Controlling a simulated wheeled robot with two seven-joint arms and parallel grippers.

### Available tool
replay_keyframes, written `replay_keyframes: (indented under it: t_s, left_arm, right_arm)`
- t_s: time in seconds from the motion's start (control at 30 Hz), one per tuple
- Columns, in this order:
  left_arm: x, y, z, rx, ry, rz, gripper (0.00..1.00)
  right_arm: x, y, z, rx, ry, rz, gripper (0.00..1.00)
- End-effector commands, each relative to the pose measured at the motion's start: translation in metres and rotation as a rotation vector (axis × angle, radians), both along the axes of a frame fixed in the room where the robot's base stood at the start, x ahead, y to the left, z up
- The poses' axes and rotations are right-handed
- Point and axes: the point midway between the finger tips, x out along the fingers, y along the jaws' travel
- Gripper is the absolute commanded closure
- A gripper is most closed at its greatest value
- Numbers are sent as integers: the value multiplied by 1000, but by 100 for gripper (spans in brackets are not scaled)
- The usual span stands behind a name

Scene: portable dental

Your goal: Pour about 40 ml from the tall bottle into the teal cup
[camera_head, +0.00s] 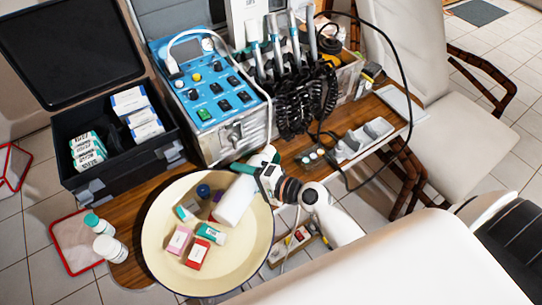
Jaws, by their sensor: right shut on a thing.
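My right gripper (258,176) comes in from the right and is shut on a tall white bottle (235,203). The bottle is tilted, its white lower end over the right part of the cream basin. A white and teal shape (268,155) shows just beyond the gripper, at the box's front corner. I cannot tell whether it is the bottle's capped end or the teal cup. No other teal cup can be made out, and the bottle's mouth and any liquid are not clear. My left gripper is not in view.
The round cream basin (160,245) holds small boxes and a blue-capped vial (203,190). A blue control box (203,95) with dental handpieces and coiled hoses stands behind. An open black case (115,165) is at left.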

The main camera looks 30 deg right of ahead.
Motion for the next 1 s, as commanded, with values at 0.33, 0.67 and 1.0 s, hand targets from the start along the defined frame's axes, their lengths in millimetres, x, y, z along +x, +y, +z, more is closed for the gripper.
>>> replay_keyframes:
  t_s: [0.33, 0.67, 1.0]
  left_arm:
    - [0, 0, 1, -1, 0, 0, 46]
    - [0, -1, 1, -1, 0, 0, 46]
    - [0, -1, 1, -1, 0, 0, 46]
  right_arm:
    - [-4, 4, 2, 8, 3, 0, 75]
    - [-9, 10, 1, 8, 5, 0, 75]
    - [-11, 12, 1, 9, 5, 0, 75]
